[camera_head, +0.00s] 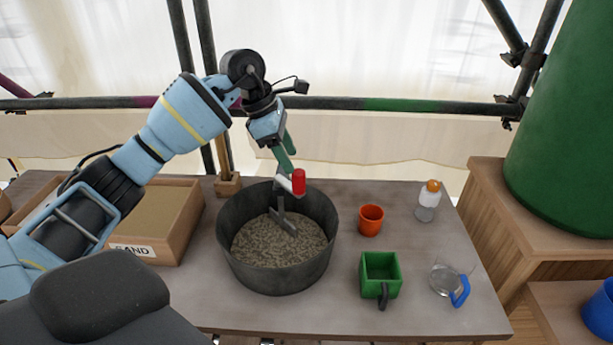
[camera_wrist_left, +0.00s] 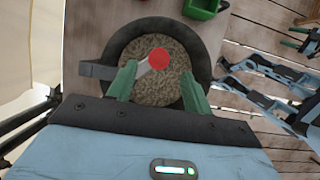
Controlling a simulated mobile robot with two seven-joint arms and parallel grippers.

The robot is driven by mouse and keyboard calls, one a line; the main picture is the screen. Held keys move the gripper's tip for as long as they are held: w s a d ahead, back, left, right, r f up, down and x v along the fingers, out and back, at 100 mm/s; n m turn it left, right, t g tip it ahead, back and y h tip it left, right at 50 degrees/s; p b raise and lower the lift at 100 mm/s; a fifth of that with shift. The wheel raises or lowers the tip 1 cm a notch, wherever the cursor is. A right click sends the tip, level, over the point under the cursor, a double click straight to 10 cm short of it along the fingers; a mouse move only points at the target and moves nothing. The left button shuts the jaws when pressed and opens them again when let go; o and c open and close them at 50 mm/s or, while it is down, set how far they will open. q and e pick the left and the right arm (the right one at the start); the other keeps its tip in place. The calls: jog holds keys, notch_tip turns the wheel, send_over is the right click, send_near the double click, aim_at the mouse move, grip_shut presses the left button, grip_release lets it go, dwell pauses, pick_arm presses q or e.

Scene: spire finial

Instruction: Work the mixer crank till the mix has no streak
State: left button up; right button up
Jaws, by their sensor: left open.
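The mixer is a dark grey tub (camera_head: 228,262) on the table, holding a speckled grey-beige mix (camera_head: 262,245). A paddle (camera_head: 283,218) stands in the mix. The crank has a red grip (camera_head: 299,181) above the tub's far rim. My left gripper (camera_head: 288,160) is open, with green fingers just above and left of the red grip in the head view. In the left wrist view the red grip (camera_wrist_left: 159,58) shows between and beyond the spread fingers (camera_wrist_left: 157,85), over the mix (camera_wrist_left: 150,90). No clear streak shows in the mix.
A wooden box labelled SAND (camera_head: 165,225) stands left of the tub. To the right are an orange cup (camera_head: 371,220), a green scoop box (camera_head: 380,275), a bottle (camera_head: 428,203) and a clear jug with blue handle (camera_head: 447,281).

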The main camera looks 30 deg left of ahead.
aim_at(297, 171)
pick_arm(q)
jog(key=shift+x, duration=1.2)
jog(key=x, duration=0.4)
jog(key=shift+w+f, duration=0.15)
jog(key=shift+f, duration=0.05)
jog(key=shift+w+d+f, duration=0.1)
jog(key=shift+d+f, duration=0.05)
jog(key=shift+f, duration=0.3)
jog(key=c, duration=0.9)
grip_shut()
pick_arm(e)
jog(key=shift+s, duration=0.35)
